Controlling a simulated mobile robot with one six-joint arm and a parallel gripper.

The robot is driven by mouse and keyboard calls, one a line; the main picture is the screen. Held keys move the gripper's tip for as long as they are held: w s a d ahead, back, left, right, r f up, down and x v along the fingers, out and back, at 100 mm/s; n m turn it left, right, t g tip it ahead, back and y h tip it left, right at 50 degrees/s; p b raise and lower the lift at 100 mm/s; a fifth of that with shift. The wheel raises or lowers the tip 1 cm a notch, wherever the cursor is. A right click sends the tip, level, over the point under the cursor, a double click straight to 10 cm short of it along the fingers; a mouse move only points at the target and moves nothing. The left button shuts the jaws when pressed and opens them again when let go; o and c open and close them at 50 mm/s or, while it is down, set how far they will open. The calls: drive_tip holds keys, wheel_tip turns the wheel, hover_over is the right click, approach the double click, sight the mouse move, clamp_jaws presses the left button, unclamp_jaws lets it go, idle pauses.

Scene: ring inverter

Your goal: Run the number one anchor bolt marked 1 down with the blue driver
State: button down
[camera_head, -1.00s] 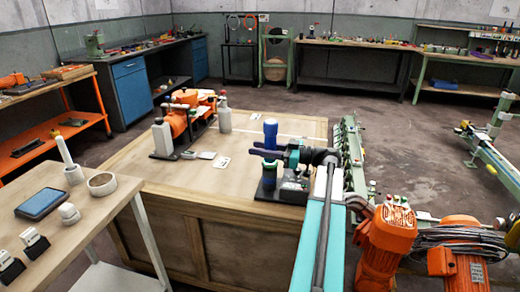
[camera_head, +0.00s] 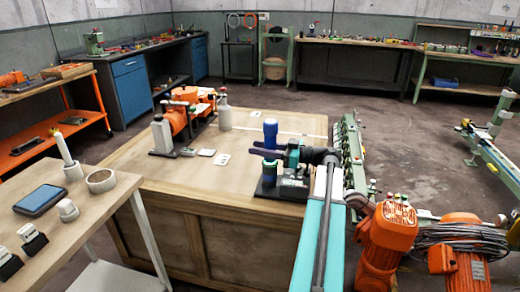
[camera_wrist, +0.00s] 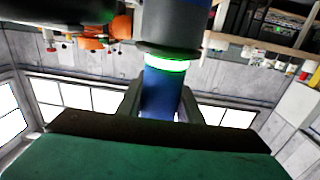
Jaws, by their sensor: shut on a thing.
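The blue driver (camera_head: 270,127) stands upright above a dark base plate (camera_head: 264,190) near the right front of the wooden crate-like table. My gripper (camera_head: 264,153) reaches it from the right and is shut around it. In the wrist view my gripper's fingers (camera_wrist: 160,105) stand on both sides of the driver's blue body (camera_wrist: 159,88). A glowing green ring and a thick dark grey section lie beyond the blue part there. A green part shows low on the driver above the plate. I cannot make out the number one anchor bolt or its mark.
Orange machines (camera_head: 180,118) and pale bottles (camera_head: 224,114) stand at the table's back left. Small pale cards lie mid-table. A side table (camera_head: 112,205) with a tablet (camera_head: 41,199) is at the left. Orange motors (camera_head: 388,232) and a green rail crowd the right. The table's front left is clear.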

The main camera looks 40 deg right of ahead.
drive_tip(key=c, duration=1.2)
unclamp_jaws()
drive_tip(key=shift+f, duration=0.1)
wheel_tip(320, 180, up, 17)
drive_tip(key=p, duration=1.8)
